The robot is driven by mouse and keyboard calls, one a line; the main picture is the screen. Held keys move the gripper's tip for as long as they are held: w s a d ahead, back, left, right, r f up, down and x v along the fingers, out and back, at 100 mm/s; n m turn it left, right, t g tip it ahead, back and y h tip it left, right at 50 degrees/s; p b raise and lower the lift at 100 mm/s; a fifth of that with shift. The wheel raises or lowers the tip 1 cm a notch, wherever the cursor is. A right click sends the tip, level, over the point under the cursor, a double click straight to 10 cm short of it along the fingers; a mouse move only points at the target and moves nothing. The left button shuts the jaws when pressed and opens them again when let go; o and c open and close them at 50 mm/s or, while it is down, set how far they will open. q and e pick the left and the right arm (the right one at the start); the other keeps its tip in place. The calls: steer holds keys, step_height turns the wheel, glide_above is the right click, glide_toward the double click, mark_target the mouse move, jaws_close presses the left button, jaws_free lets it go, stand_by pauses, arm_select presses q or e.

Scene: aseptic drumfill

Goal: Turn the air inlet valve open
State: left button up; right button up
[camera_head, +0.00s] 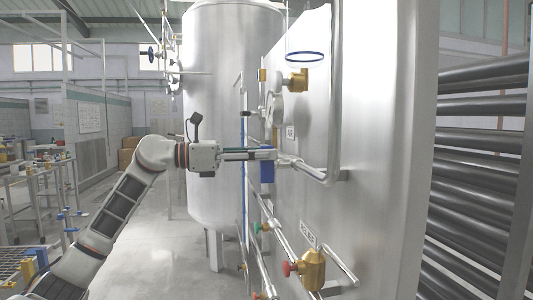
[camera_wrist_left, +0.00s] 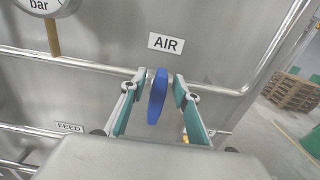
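The air inlet valve shows as a blue handle (camera_wrist_left: 157,97) on a horizontal pipe, just below the AIR label (camera_wrist_left: 166,43) in the left wrist view. The handle looks narrow and upright there. My left gripper (camera_wrist_left: 160,88) is open, with one finger on each side of the handle and a gap visible on both sides. In the head view my left gripper (camera_head: 262,154) reaches in from the left toward the steel panel, and a blue part (camera_head: 267,172) shows just below its fingertips. My right gripper is in neither view.
The steel panel (camera_head: 385,130) carries a curved pipe (camera_head: 335,100), a brass fitting (camera_head: 299,80) and a lower brass valve (camera_head: 313,268) with a red knob. A gauge (camera_wrist_left: 42,4) and a FEED label (camera_wrist_left: 69,127) are nearby. A large tank (camera_head: 215,60) stands behind my arm.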

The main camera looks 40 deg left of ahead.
arm_select(q)
steer(key=shift+w+d, duration=0.4)
